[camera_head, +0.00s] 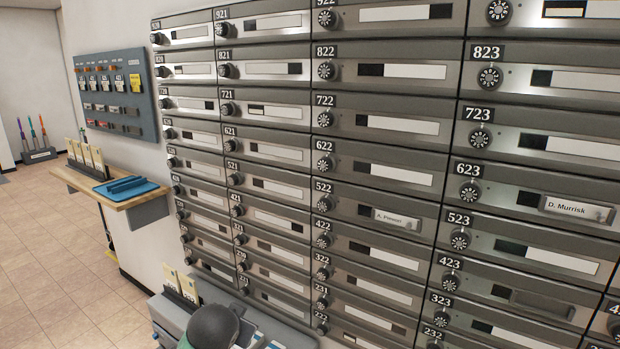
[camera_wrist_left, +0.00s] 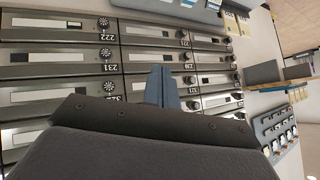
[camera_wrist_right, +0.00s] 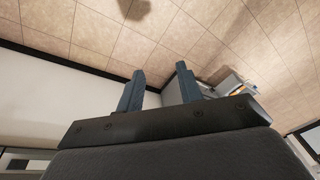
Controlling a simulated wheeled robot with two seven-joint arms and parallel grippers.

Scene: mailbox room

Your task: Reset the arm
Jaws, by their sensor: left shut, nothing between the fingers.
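My left gripper (camera_wrist_left: 162,70) shows in the left wrist view. Its two blue-grey fingers are together with nothing between them. They are in front of the mailbox wall (camera_wrist_left: 135,62), which appears upside down there. I cannot tell if they touch it. My right gripper (camera_wrist_right: 160,68) shows in the right wrist view. Its fingers are apart and empty, with tiled floor (camera_wrist_right: 100,35) and a pale wall behind them. Neither gripper's fingers can be made out in the head view.
Numbered mailboxes (camera_head: 285,152) with dial locks fill the middle and right. Name cards mark 522 (camera_head: 397,220) and 623 (camera_head: 577,208). At left are a tool board (camera_head: 137,62) and a wooden shelf (camera_head: 140,200) with a blue tray (camera_head: 147,190). Open floor lies lower left.

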